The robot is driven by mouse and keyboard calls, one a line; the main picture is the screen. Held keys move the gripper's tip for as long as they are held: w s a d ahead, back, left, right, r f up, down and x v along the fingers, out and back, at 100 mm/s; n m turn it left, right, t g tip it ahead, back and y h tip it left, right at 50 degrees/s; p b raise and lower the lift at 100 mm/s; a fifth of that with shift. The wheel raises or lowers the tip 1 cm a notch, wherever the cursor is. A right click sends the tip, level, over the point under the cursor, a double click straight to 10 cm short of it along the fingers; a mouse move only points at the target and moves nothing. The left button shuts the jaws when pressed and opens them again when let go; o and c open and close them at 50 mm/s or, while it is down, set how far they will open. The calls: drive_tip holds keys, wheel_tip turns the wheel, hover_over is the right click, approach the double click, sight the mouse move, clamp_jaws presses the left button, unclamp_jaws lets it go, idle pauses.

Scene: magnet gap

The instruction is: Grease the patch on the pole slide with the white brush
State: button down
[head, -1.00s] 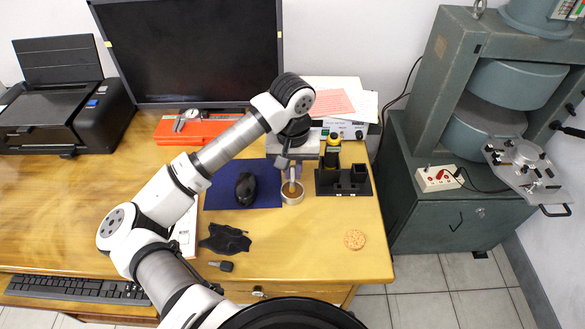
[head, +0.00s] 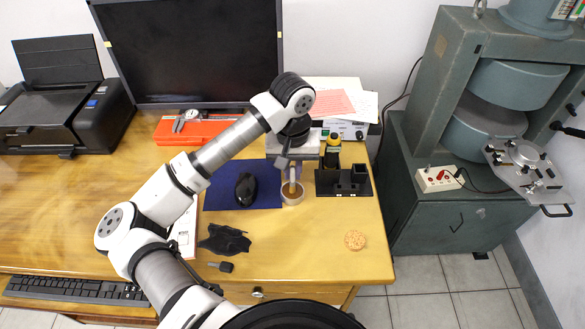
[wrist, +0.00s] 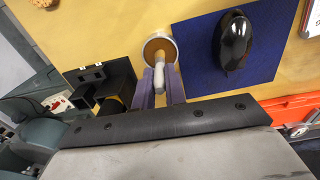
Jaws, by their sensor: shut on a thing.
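My gripper (head: 292,172) points down over the desk and is shut on the white brush, between two purple-grey fingers in the wrist view (wrist: 161,86). The white brush (wrist: 160,70) reaches down into a small round pot (head: 292,201) with a pale rim and brown contents. The pot also shows in the wrist view (wrist: 172,50). The brush tip is at the brown contents; how deep it is, I cannot tell. The large grey-green magnet (head: 490,130) stands at the right. A metal plate with knobs (head: 520,180) sticks out from its front. I cannot make out a patch on a slide.
Beside the pot are a black mouse (head: 245,188) on a blue mat (head: 222,196) and a black holder (head: 326,184) with a dark yellow-labelled bottle (head: 332,150). A monitor (head: 190,50) stands behind. The desk's front right is clear except for a biscuit (head: 355,240).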

drive_tip(key=shift+r+p, duration=0.8)
drive_tip(key=shift+r, duration=2.7)
